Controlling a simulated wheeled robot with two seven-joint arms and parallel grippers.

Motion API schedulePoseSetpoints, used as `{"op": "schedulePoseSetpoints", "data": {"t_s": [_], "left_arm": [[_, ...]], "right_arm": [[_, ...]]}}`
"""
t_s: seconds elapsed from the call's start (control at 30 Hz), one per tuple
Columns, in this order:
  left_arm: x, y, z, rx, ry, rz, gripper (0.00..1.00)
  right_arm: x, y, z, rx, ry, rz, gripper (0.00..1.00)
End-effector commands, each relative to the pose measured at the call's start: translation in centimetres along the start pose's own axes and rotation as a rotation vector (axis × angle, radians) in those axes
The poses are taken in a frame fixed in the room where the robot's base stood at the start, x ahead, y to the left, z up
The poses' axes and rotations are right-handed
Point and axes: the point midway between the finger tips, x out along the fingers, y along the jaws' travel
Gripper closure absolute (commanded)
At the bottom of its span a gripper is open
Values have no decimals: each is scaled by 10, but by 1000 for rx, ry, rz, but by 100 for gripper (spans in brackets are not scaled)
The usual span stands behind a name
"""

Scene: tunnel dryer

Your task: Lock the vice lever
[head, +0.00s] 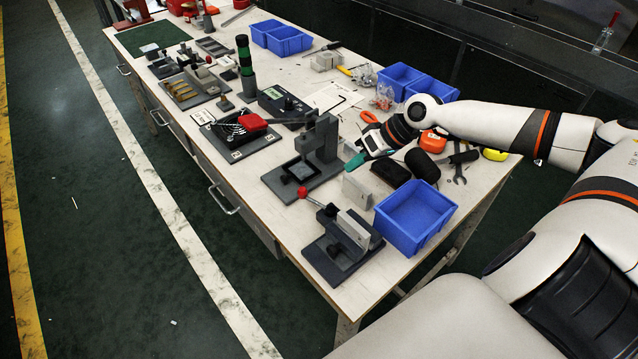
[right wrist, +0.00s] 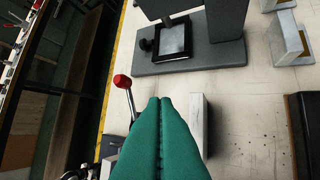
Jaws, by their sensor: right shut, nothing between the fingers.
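The grey vice (head: 338,250) stands at the near end of the workbench. A light block (head: 353,229) stands upright at its jaws. Its lever ends in a red ball (head: 303,193), which sticks out to the left of the vice. In the right wrist view the red ball (right wrist: 122,81) and its thin metal rod show just left of my fingertips, apart from them. My right gripper (head: 352,163) has green fingers, pressed together and empty, above and beyond the vice. Its fingertips also show in the right wrist view (right wrist: 160,100), where they hide most of the vice. My left gripper is not in view.
A grey press-like stand (head: 318,150) rises just behind the vice. A blue bin (head: 414,218) stands close on its right, with dark rounded objects (head: 421,165) beyond. Pale blocks stand between stand and bin. The floor left of the bench is clear.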

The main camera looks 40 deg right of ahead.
Motion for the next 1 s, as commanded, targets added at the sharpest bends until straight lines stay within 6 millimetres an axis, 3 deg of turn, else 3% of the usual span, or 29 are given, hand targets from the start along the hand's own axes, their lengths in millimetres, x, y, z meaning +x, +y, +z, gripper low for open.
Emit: {"op": "schedulePoseSetpoints", "data": {"t_s": [0.17,0.37,0.6,1.0], "left_arm": [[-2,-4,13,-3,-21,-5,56],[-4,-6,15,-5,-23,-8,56],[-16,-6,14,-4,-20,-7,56],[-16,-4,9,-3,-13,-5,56]], "right_arm": [[36,2,2,0,-3,6,100],[78,2,2,1,-2,5,100],[90,31,3,-3,-1,2,100],[94,37,2,-1,0,0,100]]}}
